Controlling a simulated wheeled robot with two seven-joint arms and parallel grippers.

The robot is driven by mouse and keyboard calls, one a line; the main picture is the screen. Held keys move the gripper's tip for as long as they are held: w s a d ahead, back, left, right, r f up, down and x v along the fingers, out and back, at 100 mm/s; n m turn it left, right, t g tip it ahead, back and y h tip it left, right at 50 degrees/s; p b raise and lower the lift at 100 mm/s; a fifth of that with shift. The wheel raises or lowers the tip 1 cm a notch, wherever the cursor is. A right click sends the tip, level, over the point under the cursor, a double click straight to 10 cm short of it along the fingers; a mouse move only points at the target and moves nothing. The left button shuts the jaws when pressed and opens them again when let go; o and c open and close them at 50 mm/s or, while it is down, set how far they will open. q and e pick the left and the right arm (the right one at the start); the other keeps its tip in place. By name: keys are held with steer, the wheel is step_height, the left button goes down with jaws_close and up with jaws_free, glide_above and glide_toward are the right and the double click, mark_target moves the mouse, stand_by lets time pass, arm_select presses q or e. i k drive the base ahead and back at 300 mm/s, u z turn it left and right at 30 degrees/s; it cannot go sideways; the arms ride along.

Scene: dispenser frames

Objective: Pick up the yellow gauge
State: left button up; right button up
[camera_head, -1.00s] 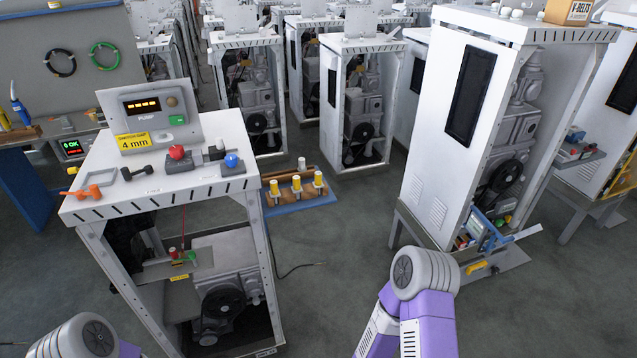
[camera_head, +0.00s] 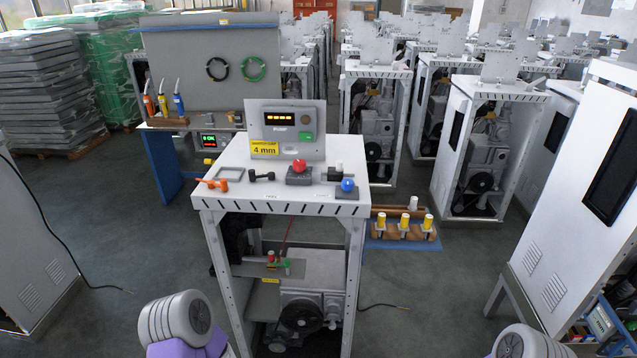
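I cannot pick out a yellow gauge with certainty. A yellow "4 mm" plate (camera_head: 264,148) stands at the front of the grey display box on the white frame's top. A small yellow piece (camera_head: 208,162) lies beside the small "OK" display (camera_head: 209,140) on the bench behind. Only parts of my arms show at the bottom edge; neither gripper is in view.
The white dispenser frame (camera_head: 280,190) stands in the middle, with an orange handle (camera_head: 212,184), red knob and blue knob on top. White cabinets stand right and at the left edge. Grey floor (camera_head: 120,230) is open left of the frame.

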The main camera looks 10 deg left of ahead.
mark_target(426, 228)
steer(key=z, duration=0.3)
steer(key=k, duration=0.35)
steer(key=z, duration=1.45)
steer(key=i, duration=0.3)
steer(key=u, duration=0.9)
steer(key=i, duration=1)
steer(key=u, duration=1.05)
